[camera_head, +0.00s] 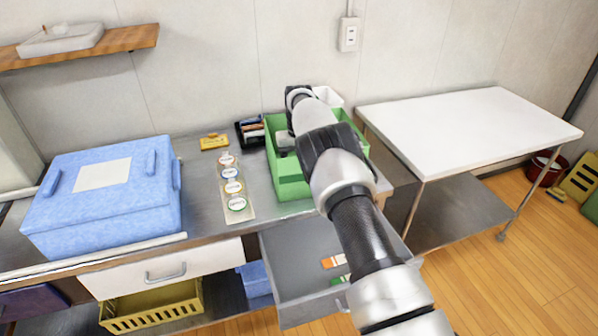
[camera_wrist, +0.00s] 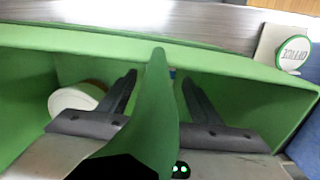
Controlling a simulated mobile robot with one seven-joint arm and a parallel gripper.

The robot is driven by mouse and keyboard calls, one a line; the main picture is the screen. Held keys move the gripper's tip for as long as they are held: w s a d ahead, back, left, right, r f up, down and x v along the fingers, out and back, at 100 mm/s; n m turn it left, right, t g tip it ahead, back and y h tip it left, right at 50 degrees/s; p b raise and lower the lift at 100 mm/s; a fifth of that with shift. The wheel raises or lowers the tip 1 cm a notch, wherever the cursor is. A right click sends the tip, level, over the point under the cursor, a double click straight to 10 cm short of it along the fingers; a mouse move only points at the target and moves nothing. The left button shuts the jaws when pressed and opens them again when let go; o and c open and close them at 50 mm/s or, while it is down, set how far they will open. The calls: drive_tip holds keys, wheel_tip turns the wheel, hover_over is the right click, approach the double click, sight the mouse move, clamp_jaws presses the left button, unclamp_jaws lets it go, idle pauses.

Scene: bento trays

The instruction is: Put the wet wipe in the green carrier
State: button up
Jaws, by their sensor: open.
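The green carrier (camera_head: 290,185) stands on the steel counter, partly covered by my arm. In the wrist view, its green wall (camera_wrist: 235,65) and upright green divider (camera_wrist: 155,90) fill much of the picture. My gripper (camera_wrist: 160,90) is open and reaches down into the carrier, with one finger on each side of the divider. I cannot tell whether the fingers touch it. A white rounded object (camera_wrist: 75,100) lies in the left compartment, partly hidden by the gripper. I cannot tell whether it is the wet wipe. No other thing is clearly a wet wipe.
A black box (camera_head: 250,133) with small items stands left of the carrier. A strip with round labels (camera_head: 233,188) and a blue box (camera_head: 110,205) lie farther left. An open drawer (camera_head: 290,260) with orange and green pieces juts out below. A white-topped table (camera_head: 470,130) stands right.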

drive_tip(key=s+d+r+m+t+p, duration=0.1)
drive_tip(key=s+d+r, duration=0.1)
drive_tip(key=r, duration=1.1)
drive_tip(key=s+d+r+p, duration=0.1)
drive_tip(key=s+d+r, duration=0.15)
drive_tip(key=r, duration=1.05)
drive_tip(key=s+d+r+m+t+y, duration=0.15)
drive_tip(key=s+d+r, duration=0.25)
drive_tip(key=s+r, duration=0.55)
drive_tip(key=s+r+t, duration=0.2)
drive_tip(key=s+r, duration=0.1)
drive_tip(key=s, duration=1.1)
drive_tip(key=s+d+f, duration=0.1)
drive_tip(key=s+f, duration=0.3)
drive_tip(key=s, duration=0.4)
drive_tip(key=s+f+t+h, duration=0.1)
drive_tip(key=s+f, duration=0.3)
drive_tip(key=s, duration=0.4)
drive_tip(key=shift+s+d, duration=0.15)
drive_tip(key=shift+d, duration=0.2)
